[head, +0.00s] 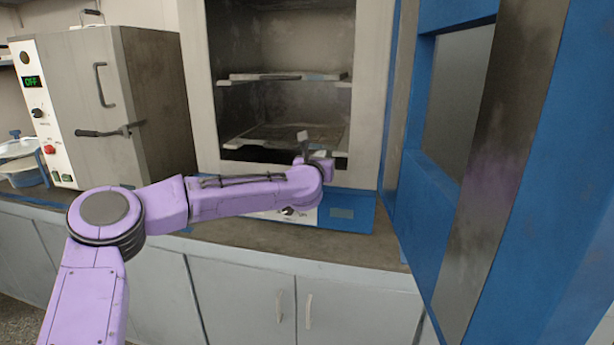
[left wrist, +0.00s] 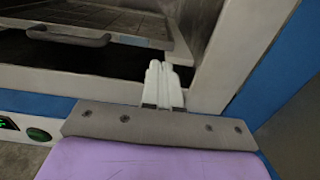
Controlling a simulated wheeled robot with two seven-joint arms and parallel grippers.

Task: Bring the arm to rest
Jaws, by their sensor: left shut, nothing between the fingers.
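My left arm is purple and reaches in from the lower left of the head view across the counter. My left gripper (head: 303,140) is in front of the lower opening of the cabinet (head: 369,100), near its lower right corner. In the left wrist view the white fingers of the left gripper (left wrist: 162,72) are together, with nothing between them. They point toward the cabinet's lower frame and dark opening. I cannot tell whether they touch the frame. My right gripper is in neither view.
The cabinet holds an upper shelf (head: 290,77) and a lower shelf (head: 290,135). A grey oven (head: 100,100) showing OFF stands to the left. A blue frame (head: 540,150) stands close on the right. The counter (head: 350,250) in front is clear.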

